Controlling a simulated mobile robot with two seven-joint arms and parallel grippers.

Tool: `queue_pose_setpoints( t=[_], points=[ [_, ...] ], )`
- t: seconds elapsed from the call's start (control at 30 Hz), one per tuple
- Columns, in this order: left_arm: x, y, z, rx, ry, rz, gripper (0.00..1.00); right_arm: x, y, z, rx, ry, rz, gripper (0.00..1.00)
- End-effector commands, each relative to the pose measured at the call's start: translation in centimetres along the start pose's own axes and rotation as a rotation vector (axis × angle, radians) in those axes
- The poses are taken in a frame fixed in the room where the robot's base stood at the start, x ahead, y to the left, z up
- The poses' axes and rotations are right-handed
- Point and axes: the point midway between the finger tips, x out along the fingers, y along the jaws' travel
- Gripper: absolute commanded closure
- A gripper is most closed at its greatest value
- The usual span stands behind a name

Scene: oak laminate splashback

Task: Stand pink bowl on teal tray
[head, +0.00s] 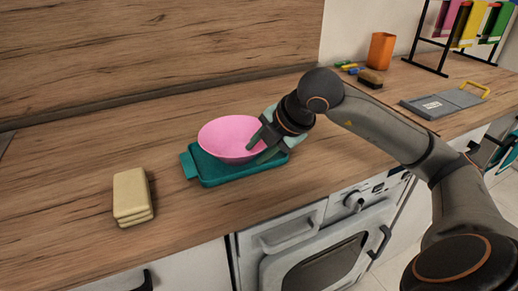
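The pink bowl (224,134) is in the middle of the head view, upright over the teal tray (214,178). I cannot tell whether its base touches the tray. The tray lies flat on the wooden counter with its left handle and front edge showing; its back right part is hidden by the bowl and my gripper. My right gripper (255,148) is at the bowl's right side, with its fingers at the rim. Whether the fingers are closed on the rim is not clear. My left gripper is not in view.
A stack of folded yellow cloths (132,196) lies on the counter at the left. An orange cup (381,50), a brush (370,79) and a grey board (441,103) are at the back right. An oven (325,250) is below the front edge.

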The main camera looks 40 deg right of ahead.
Motion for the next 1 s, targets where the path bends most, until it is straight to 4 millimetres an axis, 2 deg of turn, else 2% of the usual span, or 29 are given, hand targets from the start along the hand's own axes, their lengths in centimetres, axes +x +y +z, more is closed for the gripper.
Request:
queue_pose_setpoints(
  t=[0.17, 0.27, 0.7, 0.83, 1.0],
  points=[
    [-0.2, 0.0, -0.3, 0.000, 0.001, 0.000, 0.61, -0.3, 0.2, 0.0, 0.000, 0.000, 0.000, 0.67],
    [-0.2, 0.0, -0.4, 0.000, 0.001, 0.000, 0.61, -1.1, 0.3, 0.0, -0.001, -0.001, 0.002, 0.67],
    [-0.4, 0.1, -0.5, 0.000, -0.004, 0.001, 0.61, -10.2, 0.3, 0.1, 0.000, -0.003, 0.004, 0.67],
    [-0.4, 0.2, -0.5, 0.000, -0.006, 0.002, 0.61, -11.6, 0.2, 0.1, 0.001, -0.002, 0.001, 0.67],
    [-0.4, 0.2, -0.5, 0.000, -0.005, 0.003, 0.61, -12.3, 0.2, 0.0, 0.000, 0.000, 0.001, 0.67]
  ],
)
